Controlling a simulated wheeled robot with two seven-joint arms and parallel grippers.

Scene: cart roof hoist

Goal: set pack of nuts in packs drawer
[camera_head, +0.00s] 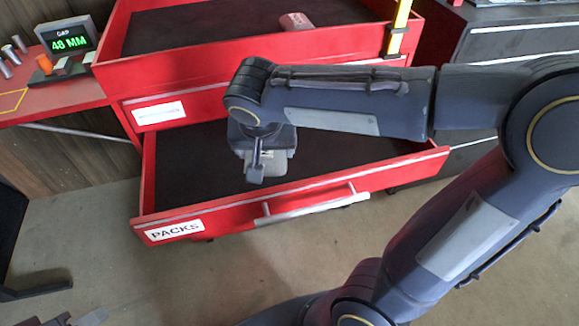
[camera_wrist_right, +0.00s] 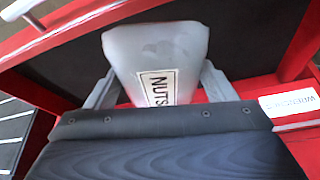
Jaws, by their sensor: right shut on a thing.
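The pack of nuts (camera_head: 270,170) is a pale grey pack. In the right wrist view the pack (camera_wrist_right: 155,50) shows a white label reading NUTS. My right gripper (camera_head: 258,163) is shut on it, with a finger at each side of the pack in the wrist view. The packs drawer (camera_head: 175,231) is red, pulled open, with a dark floor and a PACKS label on its front. The gripper and pack are over the inside of this drawer, near its front wall. I cannot tell whether the pack touches the floor.
Above the packs drawer is another red drawer or tray (camera_head: 115,78) with a pinkish-grey item (camera_head: 296,22) inside. A yellow-and-black upright tool (camera_head: 398,30) stands at its right. A display reading 48 MM (camera_head: 68,38) is at the left. The packs drawer's left side is clear.

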